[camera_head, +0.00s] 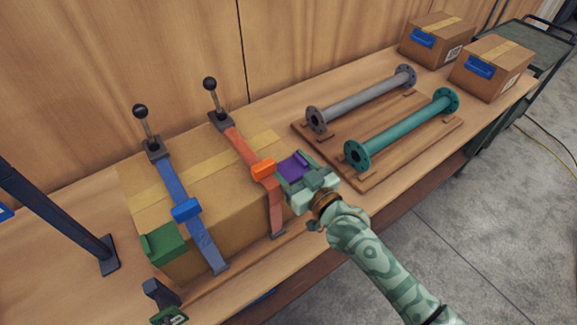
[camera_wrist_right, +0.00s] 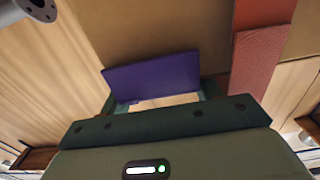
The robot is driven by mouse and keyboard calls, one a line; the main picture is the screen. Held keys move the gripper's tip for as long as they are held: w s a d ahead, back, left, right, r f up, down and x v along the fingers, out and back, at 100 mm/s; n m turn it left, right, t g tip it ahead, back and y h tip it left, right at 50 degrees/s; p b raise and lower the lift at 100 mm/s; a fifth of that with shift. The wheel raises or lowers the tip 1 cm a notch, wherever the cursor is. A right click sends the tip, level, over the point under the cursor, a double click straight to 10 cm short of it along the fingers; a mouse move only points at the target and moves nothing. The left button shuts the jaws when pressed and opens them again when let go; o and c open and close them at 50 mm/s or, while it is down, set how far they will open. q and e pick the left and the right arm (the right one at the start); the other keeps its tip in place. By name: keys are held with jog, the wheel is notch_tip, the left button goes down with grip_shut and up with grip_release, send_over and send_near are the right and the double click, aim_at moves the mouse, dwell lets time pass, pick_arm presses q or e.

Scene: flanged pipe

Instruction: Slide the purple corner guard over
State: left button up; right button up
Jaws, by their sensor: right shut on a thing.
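The purple corner guard (camera_head: 293,167) is at the right end of the large strapped carton (camera_head: 235,212), to the right of the orange strap (camera_head: 243,150). My right gripper (camera_head: 300,182) is shut on the guard from the front right. The guard also shows in the right wrist view (camera_wrist_right: 155,78) between the fingers, against the brown carton, with the orange strap (camera_wrist_right: 258,58) close by on the right. The gripper hides part of the guard, and I cannot tell whether the guard touches the carton.
A blue strap (camera_head: 173,185) crosses the carton farther left, and a green corner guard (camera_head: 162,243) sits at its near-left corner. Grey (camera_head: 360,97) and teal (camera_head: 402,130) flanged pipes lie on a wooden board to the right. Two small boxes stand at the back right.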

jog(key=o, duration=1.1)
jog(key=shift+c, duration=0.2)
jog(key=p+v, duration=0.1)
jog(key=v, duration=1.5)
jog(key=shift+s, duration=0.15)
